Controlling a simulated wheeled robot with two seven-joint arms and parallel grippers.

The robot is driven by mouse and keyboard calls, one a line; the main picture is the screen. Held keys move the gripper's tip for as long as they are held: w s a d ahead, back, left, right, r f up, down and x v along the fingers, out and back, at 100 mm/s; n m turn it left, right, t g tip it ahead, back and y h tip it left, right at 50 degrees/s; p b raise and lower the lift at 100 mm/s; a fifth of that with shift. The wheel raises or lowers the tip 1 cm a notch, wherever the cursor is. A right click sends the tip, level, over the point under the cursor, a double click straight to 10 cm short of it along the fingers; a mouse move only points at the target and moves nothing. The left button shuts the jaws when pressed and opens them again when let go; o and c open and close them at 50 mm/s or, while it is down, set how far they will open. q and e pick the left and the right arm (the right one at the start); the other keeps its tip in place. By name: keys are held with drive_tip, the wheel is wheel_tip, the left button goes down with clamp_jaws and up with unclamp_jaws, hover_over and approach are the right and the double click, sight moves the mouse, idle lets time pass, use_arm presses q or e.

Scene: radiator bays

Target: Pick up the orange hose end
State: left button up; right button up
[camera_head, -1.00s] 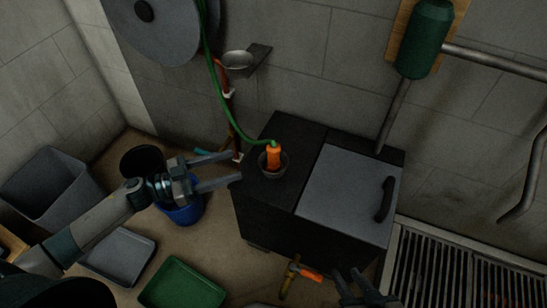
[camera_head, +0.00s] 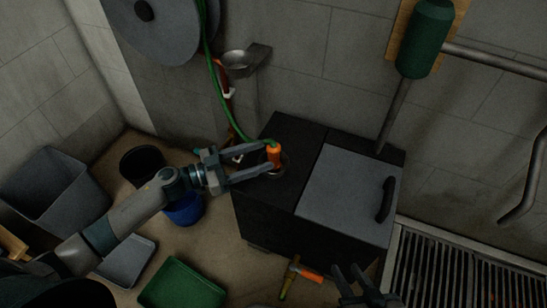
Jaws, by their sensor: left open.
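The orange hose end (camera_head: 273,152) stands upright in a small round cup (camera_head: 284,164) on top of the dark cabinet (camera_head: 291,132). A green hose (camera_head: 222,108) runs from its top up to the wall reel. My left gripper (camera_head: 270,160) is open, its two fingers reaching from the left to the hose end. The near finger passes in front of its lower part and the far finger lies behind or beside it. I cannot tell whether either finger touches it. My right gripper (camera_head: 357,279) shows at the bottom edge with its fingers apart, empty.
The cabinet's grey lid (camera_head: 346,188) has a black handle (camera_head: 385,199). A metal dish (camera_head: 237,61) sits on a wall bracket above. Buckets and trays, such as the green tray (camera_head: 181,287), stand on the floor at left. A floor grate (camera_head: 446,268) lies at right.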

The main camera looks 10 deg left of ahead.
sight(273, 145)
use_arm(q)
drive_tip(key=shift+b+x, duration=0.3)
drive_tip(key=shift+x, duration=2.3)
drive_tip(key=shift+w+a+f, duration=0.1)
use_arm(e)
drive_tip(key=shift+w+a+r+t+y, duration=0.15)
drive_tip(key=shift+w+a+r+t, duration=0.15)
drive_tip(key=shift+r, duration=0.2)
drive_tip(key=shift+w+a+r+t+y, duration=0.15)
drive_tip(key=shift+w+a+r+t, duration=0.05)
drive_tip(key=shift+w+r+t, duration=0.25)
use_arm(q)
drive_tip(key=c, duration=1.3)
use_arm(e)
drive_tip(key=shift+s+f, duration=0.1)
